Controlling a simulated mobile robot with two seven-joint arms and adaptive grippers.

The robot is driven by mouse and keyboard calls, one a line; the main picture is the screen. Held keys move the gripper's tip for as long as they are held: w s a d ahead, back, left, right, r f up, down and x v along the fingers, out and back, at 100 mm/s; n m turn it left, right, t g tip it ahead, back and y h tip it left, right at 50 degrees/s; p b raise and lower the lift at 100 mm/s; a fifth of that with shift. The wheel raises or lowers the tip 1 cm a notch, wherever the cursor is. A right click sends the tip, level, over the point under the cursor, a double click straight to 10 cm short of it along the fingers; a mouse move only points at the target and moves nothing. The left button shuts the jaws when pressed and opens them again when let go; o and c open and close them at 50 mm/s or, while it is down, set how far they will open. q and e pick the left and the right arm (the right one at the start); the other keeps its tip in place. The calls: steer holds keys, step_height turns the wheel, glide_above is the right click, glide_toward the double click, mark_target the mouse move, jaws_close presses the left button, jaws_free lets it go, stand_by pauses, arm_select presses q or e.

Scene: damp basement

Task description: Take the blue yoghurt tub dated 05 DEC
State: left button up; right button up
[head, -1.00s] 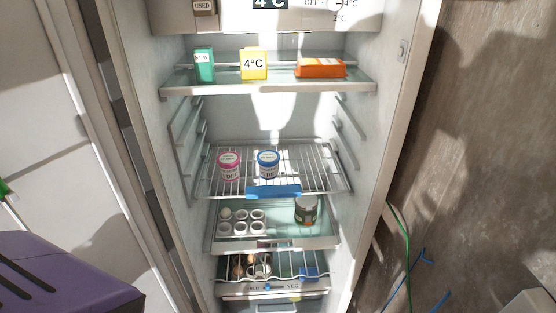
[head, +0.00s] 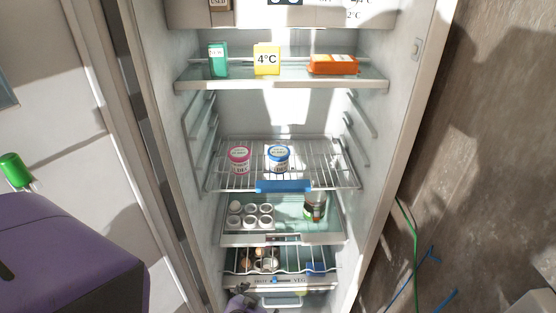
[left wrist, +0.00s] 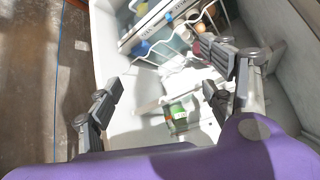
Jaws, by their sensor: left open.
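The blue-lidded yoghurt tub (head: 279,157) stands upright on the wire shelf (head: 325,172) in the middle of the open fridge. Its label ends in "DEC"; I cannot read the day. A similar pink-lidded tub (head: 239,160) stands to its left, a small gap apart. My left gripper (left wrist: 165,82) is open and empty in the left wrist view, its fingers spread before the lower part of the fridge. In the head view only a dark purple bit of it (head: 240,302) shows at the bottom edge, well below the tubs. My right gripper is not in view.
A blue clip (head: 283,187) sits on the wire shelf's front edge. Above, a glass shelf (head: 300,84) holds green, yellow and orange packs. Below are white cups (head: 250,216), a jar (head: 315,207) and a wire rack (head: 300,270). The fridge side walls bound the space.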

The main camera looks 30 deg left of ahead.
mark_target(280, 152)
arm_select(q)
steer(key=w+a+r+n+y, duration=0.15)
steer(key=w+a+r, duration=0.25)
steer(key=w+r, duration=0.55)
steer(key=w+a+r+n+g+p, duration=0.1)
steer(key=w+r+n+g, duration=0.1)
steer(key=w+r, duration=0.65)
steer(key=w+a+r+n+g, duration=0.1)
steer(key=w+r+n, duration=0.3)
steer(key=r, duration=0.7)
steer(key=shift+m, duration=0.65)
steer(key=w+a, duration=0.1)
steer(key=w, duration=0.1)
steer(key=w+a, duration=0.1)
steer(key=w, duration=0.2)
steer(key=w+a, duration=0.1)
steer(key=w, duration=0.1)
steer(key=shift+w+a+f, duration=0.1)
steer(key=shift+w+a, duration=0.2)
steer(key=shift+w, duration=0.05)
steer(key=w+a, duration=0.1)
steer(key=w, duration=0.1)
steer(key=w+a+f, duration=0.1)
steer(key=w, duration=0.1)
steer(key=shift+a+f, duration=0.1)
steer(key=shift+a, duration=0.1)
steer(key=shift+s, duration=0.1)
steer(key=shift+c, duration=0.5)
steer(key=c, duration=1.2)
